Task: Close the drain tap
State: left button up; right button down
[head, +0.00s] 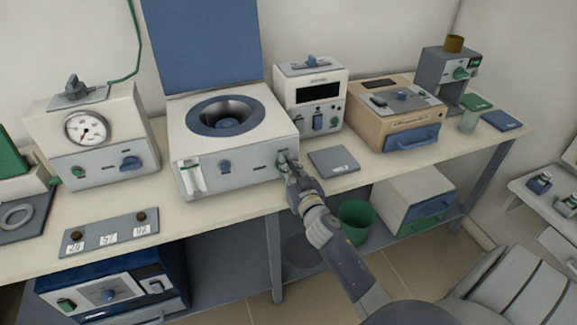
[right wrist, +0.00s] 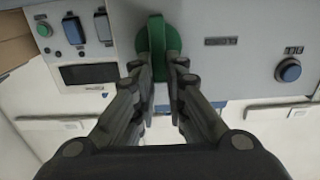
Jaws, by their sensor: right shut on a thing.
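A green tap handle (head: 282,158) sits at the right end of the front panel of a white machine (head: 240,172) with a round blue-rimmed bowl and a raised blue lid. In the right wrist view the green handle (right wrist: 156,42) stands lengthwise between my fingers. My right gripper (head: 288,167) reaches the panel from the front and is shut on this handle. Its fingertips (right wrist: 160,68) press on both sides of the handle's near end. No label reading drain is legible. My left gripper is not in view.
A blue knob (head: 225,167) and white tubes (head: 190,177) are on the same panel. A grey pad (head: 333,161) lies on the bench right of my gripper. A white instrument (head: 310,97) stands behind it. A green bin (head: 356,218) is below the bench edge.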

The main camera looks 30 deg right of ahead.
aim_at(275, 164)
jog(key=n, duration=0.3)
jog(key=a+n+b, duration=0.1)
jog(key=n, duration=0.2)
jog(key=f+n, duration=0.1)
jog(key=n, duration=0.1)
jog(key=shift+w+a+n, duration=0.2)
jog(key=shift+a+n, duration=0.2)
jog(key=n, duration=0.1)
jog(key=n+b, duration=0.1)
jog(key=n, duration=0.1)
jog(key=f+n, duration=0.1)
jog(key=n, duration=0.1)
jog(key=shift+w+a, duration=0.1)
jog(key=shift+a, duration=0.2)
jog(key=shift+f+n+b, duration=0.15)
jog(key=shift+n+b, duration=0.15)
jog(key=shift+n, duration=0.7)
jog(key=shift+f+n+b, duration=0.15)
jog(key=shift+n+b, duration=0.1)
jog(key=shift+n, duration=0.75)
jog(key=c, duration=1.6)
grip_release()
